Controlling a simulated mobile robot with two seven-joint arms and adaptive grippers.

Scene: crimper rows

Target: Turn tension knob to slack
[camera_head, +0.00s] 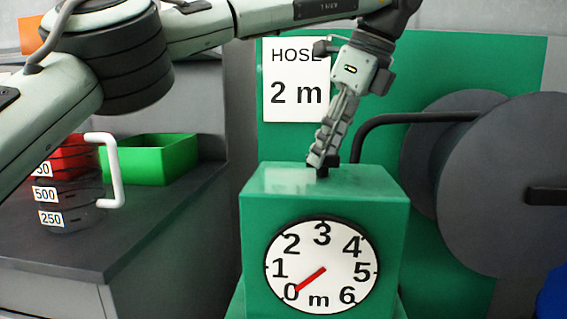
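My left gripper (321,161) comes down from above onto the top of a green box (222,0). The green box's front (255,210) carries a round white dial (335,285) marked 0 to 6 m, its red pointer at 0. A small dark piece (323,173), possibly the tension knob, shows at the fingertips on the box top. The fingers mostly hide it, and I cannot read its setting. The fingers are seen nearly edge-on, so whether they are shut on it is unclear. My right gripper is not in view.
A sign (296,80) reading "HOSE 2 m" hangs on the green panel behind. A large grey reel (500,220) stands at right, with a black bent bar (420,117) before it. At left, a graduated jug (70,205) and a green bin (155,160) stand on the dark counter (140,225).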

